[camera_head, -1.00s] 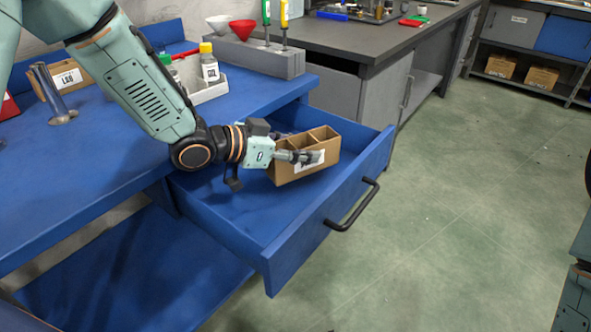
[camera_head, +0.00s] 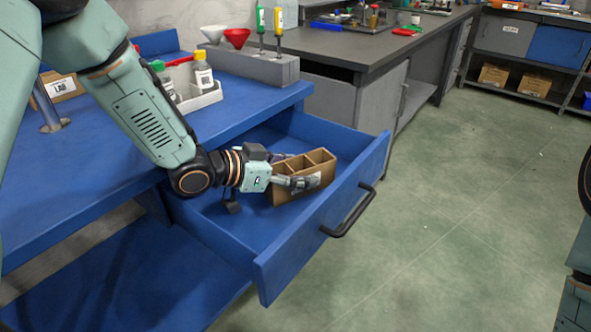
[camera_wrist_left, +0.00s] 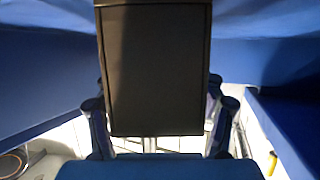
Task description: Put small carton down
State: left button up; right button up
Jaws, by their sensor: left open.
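The small carton (camera_head: 327,172) is a brown open-topped box with dividers and a white label. It stands in the pulled-out blue drawer (camera_head: 262,233) and appears to sit on its floor; its underside is hidden. My left gripper (camera_head: 294,171) is open around the carton, with one finger along the near labelled side and the other mostly hidden on the far side. In the left wrist view, a dark panel (camera_wrist_left: 155,70), probably the carton, fills the middle between the two fingers. My right gripper is out of view.
The drawer's front wall and black handle (camera_head: 350,212) stand close to the carton. A blue bench top (camera_head: 100,150) holds a tray (camera_head: 203,98) of bottles. A grey block (camera_head: 250,68) with funnels and screwdrivers stands behind. Open green floor (camera_head: 450,200) lies to the right.

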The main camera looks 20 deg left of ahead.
aim_at(288, 169)
pick_arm(q)
jog(key=shift+r, duration=0.1)
jog(key=shift+r, duration=0.1)
jog(key=p+v, duration=0.2)
jog(key=v, duration=0.3)
jog(key=shift+r+p, duration=0.15)
jog(key=shift+p, duration=0.2)
jog(key=shift+p+v, duration=0.6)
jog(key=shift+v, duration=0.6)
